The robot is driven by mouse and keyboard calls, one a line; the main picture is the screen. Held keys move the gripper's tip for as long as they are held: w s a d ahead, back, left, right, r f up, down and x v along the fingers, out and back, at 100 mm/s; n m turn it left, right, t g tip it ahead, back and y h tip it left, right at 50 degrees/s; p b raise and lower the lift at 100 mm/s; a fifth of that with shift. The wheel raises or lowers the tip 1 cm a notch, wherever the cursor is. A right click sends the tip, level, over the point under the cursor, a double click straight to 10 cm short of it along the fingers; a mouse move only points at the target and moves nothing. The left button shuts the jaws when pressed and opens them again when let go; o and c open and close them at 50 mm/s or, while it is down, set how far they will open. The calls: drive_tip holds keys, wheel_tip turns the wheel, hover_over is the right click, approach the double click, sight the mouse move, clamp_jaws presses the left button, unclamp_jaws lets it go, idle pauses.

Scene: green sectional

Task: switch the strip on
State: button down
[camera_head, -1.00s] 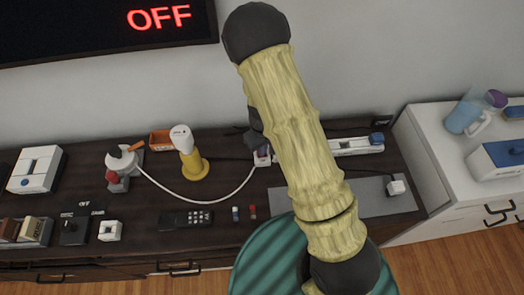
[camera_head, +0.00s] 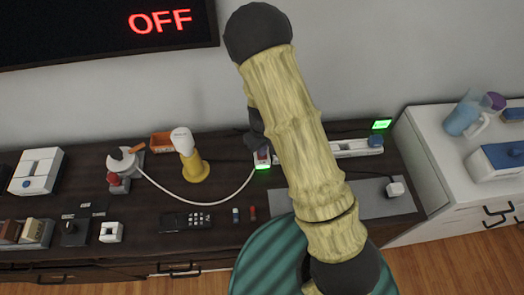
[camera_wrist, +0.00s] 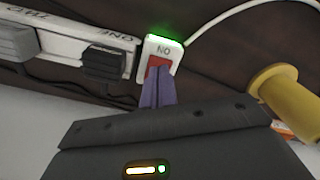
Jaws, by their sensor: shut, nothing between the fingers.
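The power strip (camera_head: 357,148) lies along the back of the dark cabinet top, its middle hidden behind my arm. In the wrist view the white strip (camera_wrist: 65,37) has a switch end with a red rocker (camera_wrist: 160,63) marked ON, upside down in the picture. A green light glows at that end, and it also shows at the switch end (camera_head: 262,160) in the head view. My gripper (camera_wrist: 157,78) is shut and empty, with its purple fingertips at the red rocker. They overlap its edge in the picture; I cannot tell whether they press it.
A yellow-based lamp-like thing (camera_head: 193,165) stands left of the switch end, near a white cable. A small display (camera_head: 382,125) glows green at the back right. A wall screen (camera_head: 110,25) reads OFF. Grey mat (camera_head: 370,200) and white plug (camera_head: 395,188) lie front right.

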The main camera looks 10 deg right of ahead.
drive_tip(key=shift+r+p, duration=2.05)
drive_tip(key=shift+r, duration=0.65)
drive_tip(key=s+d+r+m+t, duration=0.1)
drive_tip(key=s+d+r+m, duration=0.1)
drive_tip(key=r, duration=0.4)
drive_tip(key=s+d+r+m, duration=0.2)
drive_tip(key=s+d+r, duration=0.2)
drive_tip(key=s+r, duration=0.2)
drive_tip(key=s+d+r+m+t, duration=0.1)
drive_tip(key=s+d+r+m, duration=0.1)
drive_tip(key=r, duration=0.6)
drive_tip(key=shift+s+d+t, duration=0.3)
drive_tip(key=shift+s+d, duration=0.45)
drive_tip(key=shift+s, duration=0.45)
drive_tip(key=shift+w, duration=0.1)
